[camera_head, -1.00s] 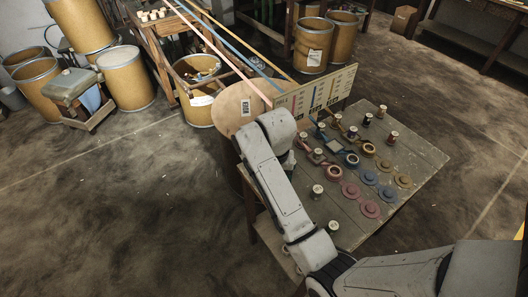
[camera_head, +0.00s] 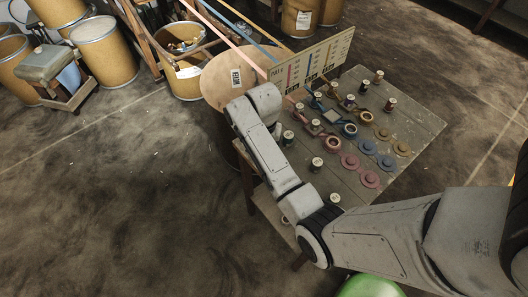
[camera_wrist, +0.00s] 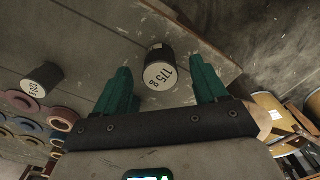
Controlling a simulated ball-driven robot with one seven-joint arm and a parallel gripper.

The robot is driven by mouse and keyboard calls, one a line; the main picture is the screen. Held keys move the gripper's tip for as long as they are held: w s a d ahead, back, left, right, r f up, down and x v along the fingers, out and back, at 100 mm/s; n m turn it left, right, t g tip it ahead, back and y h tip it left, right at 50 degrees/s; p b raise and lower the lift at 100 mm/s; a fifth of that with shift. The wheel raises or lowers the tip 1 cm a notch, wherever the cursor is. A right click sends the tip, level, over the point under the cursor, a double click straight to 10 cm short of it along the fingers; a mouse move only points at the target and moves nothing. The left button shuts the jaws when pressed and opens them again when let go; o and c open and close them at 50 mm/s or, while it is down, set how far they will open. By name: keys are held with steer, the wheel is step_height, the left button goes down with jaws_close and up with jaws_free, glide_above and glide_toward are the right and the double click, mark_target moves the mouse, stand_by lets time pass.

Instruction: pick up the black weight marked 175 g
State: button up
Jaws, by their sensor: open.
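The black weight marked 175 g (camera_wrist: 161,72) stands on the grey table in the wrist view, near the table's edge. Its pale labelled top faces my camera. My gripper (camera_wrist: 165,66) is open, with one green finger to the left of the weight and the other to its right. The weight shows in the gap between the fingertips. I cannot tell how far beyond the tips it is, and no touch is visible. In the head view my arm hides the gripper.
Another dark weight (camera_wrist: 42,78) stands to the left in the wrist view. Coloured discs (camera_head: 371,179) and several weights crowd the table (camera_head: 415,118). An upright chart board (camera_head: 315,62) and a round wooden disc (camera_head: 222,78) stand at its back.

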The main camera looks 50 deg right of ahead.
steer(key=shift+f, duration=1.25)
steer(key=shift+c, duration=0.5)
steer(key=c, duration=1.1)
steer(key=shift+r, duration=0.15)
